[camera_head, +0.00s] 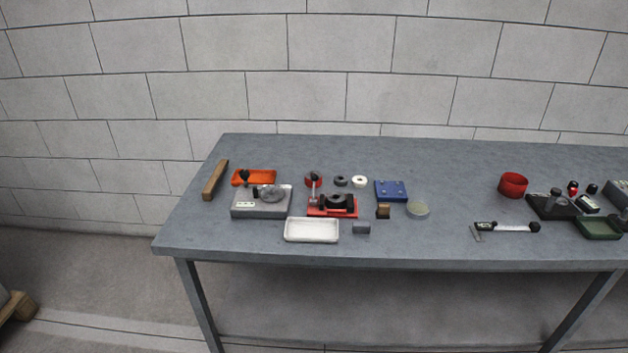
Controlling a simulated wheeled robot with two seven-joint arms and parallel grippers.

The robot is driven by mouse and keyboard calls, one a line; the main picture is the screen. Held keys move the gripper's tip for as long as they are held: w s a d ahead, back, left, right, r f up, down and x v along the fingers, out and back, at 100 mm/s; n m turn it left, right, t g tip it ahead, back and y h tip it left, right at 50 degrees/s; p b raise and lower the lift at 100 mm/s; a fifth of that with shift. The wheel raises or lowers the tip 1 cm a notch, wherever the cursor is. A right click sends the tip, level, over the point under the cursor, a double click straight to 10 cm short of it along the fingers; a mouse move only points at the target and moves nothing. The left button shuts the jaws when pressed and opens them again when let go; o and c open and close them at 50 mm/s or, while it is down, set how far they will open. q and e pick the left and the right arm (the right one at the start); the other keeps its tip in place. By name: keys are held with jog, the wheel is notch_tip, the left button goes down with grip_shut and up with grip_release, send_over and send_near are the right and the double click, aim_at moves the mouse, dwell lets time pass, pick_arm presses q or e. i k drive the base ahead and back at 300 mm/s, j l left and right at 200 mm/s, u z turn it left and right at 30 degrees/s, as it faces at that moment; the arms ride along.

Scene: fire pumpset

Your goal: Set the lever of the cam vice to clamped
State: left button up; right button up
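A red-based fixture (345,212) with black blocks on it stands left of the table's middle; it looks like the cam vice. A thin grey lever (313,190) with a dark knob rises nearly upright at its left end. A round black part sits between the black blocks. At this size I cannot tell whether the blocks grip it. A grey box-shaped fixture (262,203) with a round grey part on top stands to its left, with a black knob (245,175) at its back left. Neither of my grippers is in view.
The grey table (450,170) has free room right of the blue block (391,191). A white tray (311,230) lies in front, an orange tray (256,177) and wooden bar (215,180) at left. A red cup (513,185) and black fixtures stand at right.

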aim_at(314, 178)
jog(key=i+j, duration=0.25)
jog(key=i, duration=0.15)
jog(key=i+j, duration=0.25)
jog(key=i, duration=0.2)
jog(key=i+j, duration=0.25)
jog(key=i, duration=0.15)
